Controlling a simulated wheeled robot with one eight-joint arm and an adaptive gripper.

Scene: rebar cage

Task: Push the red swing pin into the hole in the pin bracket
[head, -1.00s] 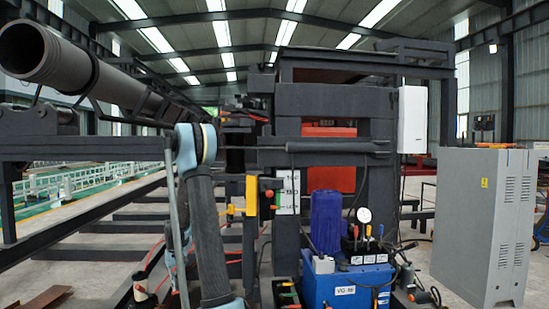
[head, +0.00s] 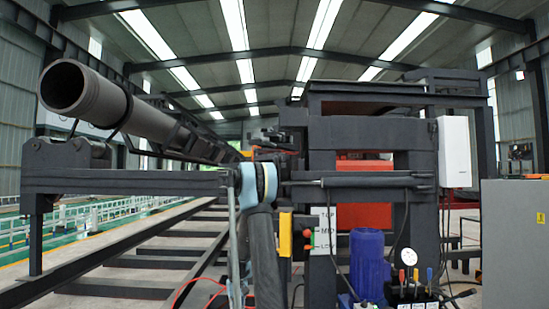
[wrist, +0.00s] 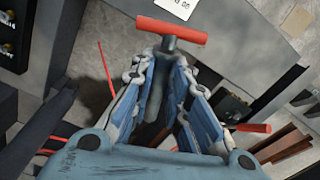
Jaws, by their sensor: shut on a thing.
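In the wrist view, a T-shaped piece with a red crossbar (wrist: 172,30) and a dark stem matches the red swing pin. My gripper (wrist: 165,62), with blue-and-grey fingers, is shut on its dark stem. The crossbar sticks out beyond the fingertips, and the stem runs back between the fingers. In the head view, my arm rises in front of the dark machine frame (head: 322,145), and I cannot make out the gripper or the pin there. I cannot pick out the pin bracket or its hole for certain in either view.
A long pipe (head: 85,95) lies on a dark rack at left. A white sign (head: 324,230), a blue motor (head: 368,262) and a grey cabinet (head: 515,245) stand at right. In the wrist view, another red bar (wrist: 250,127) shows right of the fingers.

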